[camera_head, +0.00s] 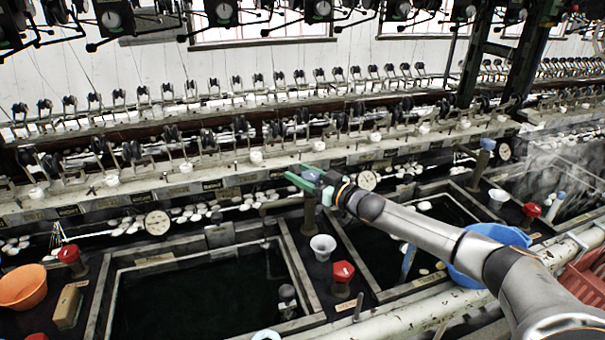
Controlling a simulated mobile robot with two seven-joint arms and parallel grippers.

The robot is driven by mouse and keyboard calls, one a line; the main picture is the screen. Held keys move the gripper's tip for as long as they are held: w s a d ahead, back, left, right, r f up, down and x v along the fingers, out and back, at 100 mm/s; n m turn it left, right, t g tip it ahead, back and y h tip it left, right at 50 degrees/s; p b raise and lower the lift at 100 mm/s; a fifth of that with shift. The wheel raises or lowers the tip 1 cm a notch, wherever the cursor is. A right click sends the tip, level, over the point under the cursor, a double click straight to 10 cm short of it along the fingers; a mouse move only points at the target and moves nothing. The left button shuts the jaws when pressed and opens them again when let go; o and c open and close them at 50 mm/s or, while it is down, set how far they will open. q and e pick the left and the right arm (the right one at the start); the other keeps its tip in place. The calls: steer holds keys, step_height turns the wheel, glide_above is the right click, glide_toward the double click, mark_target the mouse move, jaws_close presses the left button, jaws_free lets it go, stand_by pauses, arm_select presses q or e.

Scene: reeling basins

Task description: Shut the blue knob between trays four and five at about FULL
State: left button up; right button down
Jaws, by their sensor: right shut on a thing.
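My right gripper (307,181) reaches in from the right and is shut at the top of a dark upright post (309,217) between two dark water basins. The blue knob on this post is mostly hidden by the fingers, so its turn position cannot be read. A similar post to the right carries an uncovered blue knob (488,144). A round white dial (368,180) stands just right of the gripper. My left gripper is not in view.
Red knobs (343,271) stand on the basin dividers. A white cup (322,246) sits below the held post. A blue bowl (490,250) lies behind my right forearm. An orange bowl (22,287) is at left. Reeling machinery (220,145) runs along the back.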

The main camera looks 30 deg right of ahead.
steer(key=shift+a+n+g+y, duration=0.2)
steer(key=shift+n+g+y, duration=0.5)
steer(key=shift+n+y, duration=0.85)
steer(key=shift+s+a+g+y, duration=0.15)
steer(key=shift+g+y, duration=0.15)
steer(key=shift+y, duration=0.45)
steer(key=shift+c, duration=1.2)
jaws_free()
steer(key=b+v, duration=0.1)
steer(key=v, duration=1.1)
steer(key=shift+s+b, duration=0.2)
steer(key=shift+b, duration=0.15)
